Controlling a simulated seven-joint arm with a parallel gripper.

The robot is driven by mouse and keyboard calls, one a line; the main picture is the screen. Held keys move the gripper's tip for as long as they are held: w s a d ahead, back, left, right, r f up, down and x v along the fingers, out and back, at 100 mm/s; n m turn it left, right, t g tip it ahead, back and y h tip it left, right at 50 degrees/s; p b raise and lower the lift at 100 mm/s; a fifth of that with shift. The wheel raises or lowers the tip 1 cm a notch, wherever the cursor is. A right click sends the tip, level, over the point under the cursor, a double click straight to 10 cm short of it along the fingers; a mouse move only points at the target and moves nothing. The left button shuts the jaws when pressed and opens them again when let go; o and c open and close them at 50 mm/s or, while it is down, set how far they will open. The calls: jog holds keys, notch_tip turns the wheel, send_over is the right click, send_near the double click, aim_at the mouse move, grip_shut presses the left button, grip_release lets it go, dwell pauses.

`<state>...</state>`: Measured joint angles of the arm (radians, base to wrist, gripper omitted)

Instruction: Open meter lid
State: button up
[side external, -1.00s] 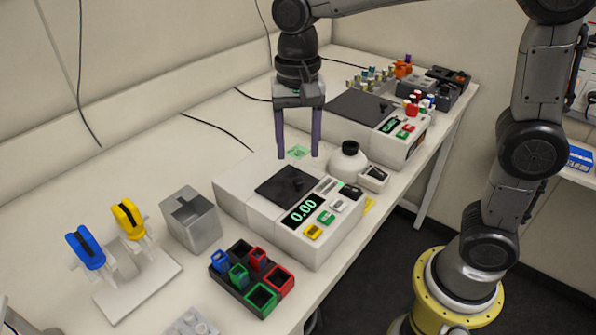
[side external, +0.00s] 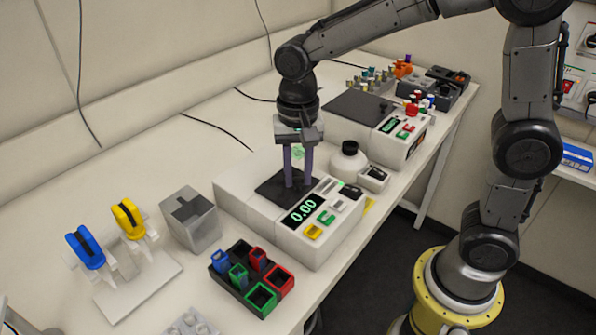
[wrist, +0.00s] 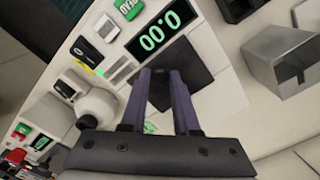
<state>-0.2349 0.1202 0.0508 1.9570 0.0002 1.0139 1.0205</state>
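The meter (side external: 262,222) is a white box with a green 0.00 display (side external: 302,211). Its dark square lid (side external: 268,191) lies flat on top, and the lid also shows in the wrist view (wrist: 196,72). My gripper (side external: 297,184) points straight down over the lid. Its two purple fingers are drawn in around the small dark knob at the lid's middle. In the wrist view the fingertips (wrist: 161,74) sit on either side of the knob, which they mostly hide.
A grey metal container (side external: 203,232) and a rack of coloured bins (side external: 240,292) stand left and in front of the meter. A white round vessel (side external: 347,165) stands close on its right. A second instrument (side external: 368,125) is behind. Blue and yellow clamps (side external: 85,250) are at far left.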

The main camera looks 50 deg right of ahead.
grip_shut()
jog(key=shift+r, duration=0.1)
dwell(0.9)
